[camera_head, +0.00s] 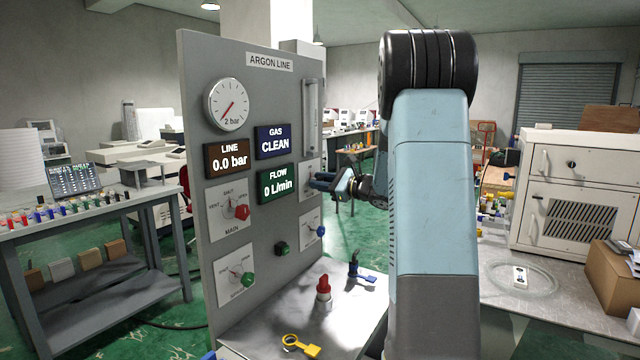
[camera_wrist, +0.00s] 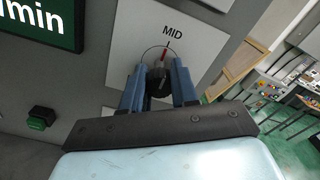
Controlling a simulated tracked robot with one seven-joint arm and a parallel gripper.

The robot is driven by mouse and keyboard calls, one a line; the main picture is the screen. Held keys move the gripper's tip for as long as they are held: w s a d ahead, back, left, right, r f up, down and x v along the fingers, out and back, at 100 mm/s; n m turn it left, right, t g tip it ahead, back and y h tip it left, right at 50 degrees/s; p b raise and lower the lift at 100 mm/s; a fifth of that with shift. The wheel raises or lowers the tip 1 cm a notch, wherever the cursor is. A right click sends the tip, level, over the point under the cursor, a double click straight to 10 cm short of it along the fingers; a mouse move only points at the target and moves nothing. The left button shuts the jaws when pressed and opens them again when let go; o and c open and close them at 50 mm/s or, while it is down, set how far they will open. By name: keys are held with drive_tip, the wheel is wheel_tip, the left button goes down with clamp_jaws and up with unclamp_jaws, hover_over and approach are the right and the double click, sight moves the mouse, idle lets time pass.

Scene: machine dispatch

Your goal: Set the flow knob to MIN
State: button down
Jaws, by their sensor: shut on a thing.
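The flow knob (camera_wrist: 158,84) shows in the wrist view as a dark knob with a red pointer, on a white plate (camera_wrist: 190,42). Its pointer is turned toward the MID label; no MIN label can be read. My gripper (camera_wrist: 160,80) has its two blue fingers on either side of the knob, shut on it. In the head view my gripper (camera_head: 322,182) reaches to the upper right plate (camera_head: 309,170) of the grey panel (camera_head: 290,215), and hides the knob there. The FLOW display (camera_head: 277,183) reads 0 L/min.
The panel also carries a gauge (camera_head: 229,104), a MAIN knob (camera_head: 242,212), a green-knob plate (camera_head: 236,274), a blue knob (camera_head: 321,231) and a green button (camera_head: 281,248).

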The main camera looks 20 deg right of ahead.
drive_tip(key=n, duration=0.7)
drive_tip(key=shift+f, duration=0.1)
drive_tip(key=n, duration=0.4)
drive_tip(key=shift+s+f, duration=0.1)
drive_tip(key=n, duration=1.1)
drive_tip(key=shift+n, duration=0.4)
drive_tip(key=n, duration=0.4)
drive_tip(key=shift+n, duration=1.3)
